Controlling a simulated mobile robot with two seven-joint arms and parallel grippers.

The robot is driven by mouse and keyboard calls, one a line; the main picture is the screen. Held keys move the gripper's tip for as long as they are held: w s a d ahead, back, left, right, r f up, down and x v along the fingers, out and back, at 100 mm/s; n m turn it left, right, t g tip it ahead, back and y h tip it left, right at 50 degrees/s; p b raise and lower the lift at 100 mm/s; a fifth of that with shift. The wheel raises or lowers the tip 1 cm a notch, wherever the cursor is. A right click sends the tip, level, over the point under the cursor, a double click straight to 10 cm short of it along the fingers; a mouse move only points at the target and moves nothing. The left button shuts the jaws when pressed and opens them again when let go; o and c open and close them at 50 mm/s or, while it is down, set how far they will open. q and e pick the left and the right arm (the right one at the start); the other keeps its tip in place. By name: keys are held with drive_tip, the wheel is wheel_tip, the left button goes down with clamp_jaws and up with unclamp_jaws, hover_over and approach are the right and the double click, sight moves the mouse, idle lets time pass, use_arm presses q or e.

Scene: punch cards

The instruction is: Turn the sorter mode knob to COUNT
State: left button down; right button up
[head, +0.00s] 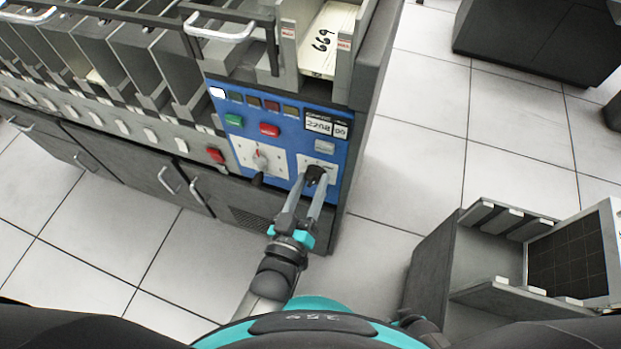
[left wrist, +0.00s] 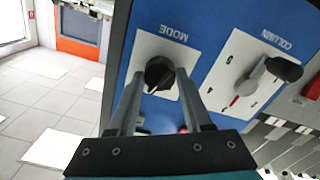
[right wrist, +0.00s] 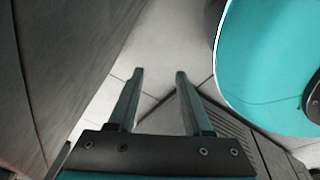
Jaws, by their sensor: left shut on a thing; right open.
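The black MODE knob (head: 316,173) sits on a white plate at the lower right of the sorter's blue control panel (head: 288,122). In the left wrist view the knob (left wrist: 159,72) is between my left fingertips, beside the upside-down word MODE. My left gripper (head: 314,180) is shut on the knob, one finger on each side. The position labels around the knob are too small or hidden to read, so I cannot tell its setting. My right gripper (right wrist: 160,74) is open and empty, with grey floor beyond it.
The COLUMN knob (left wrist: 250,82), grey with a black handle, is beside the MODE knob. Green (head: 234,119) and red (head: 269,130) buttons are above. A grey open-topped cart (head: 430,268) stands at the lower right. Tiled floor (head: 415,150) lies clear right of the sorter.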

use_arm(q)
drive_tip(key=shift+w+r+m+p, duration=0.1)
drive_tip(key=shift+m+p, duration=0.2)
drive_tip(key=shift+m, duration=0.6)
drive_tip(key=shift+m+p, duration=0.45)
drive_tip(key=shift+m, duration=0.95)
use_arm(e)
drive_tip(key=shift+s+r, duration=0.25)
drive_tip(key=shift+s, duration=0.3)
drive_tip(key=shift+s+r, duration=0.2)
drive_tip(key=shift+s, duration=0.35)
use_arm(q)
drive_tip(key=shift+c, duration=1.6)
unclamp_jaws()
use_arm(e)
drive_tip(key=shift+s, duration=0.15)
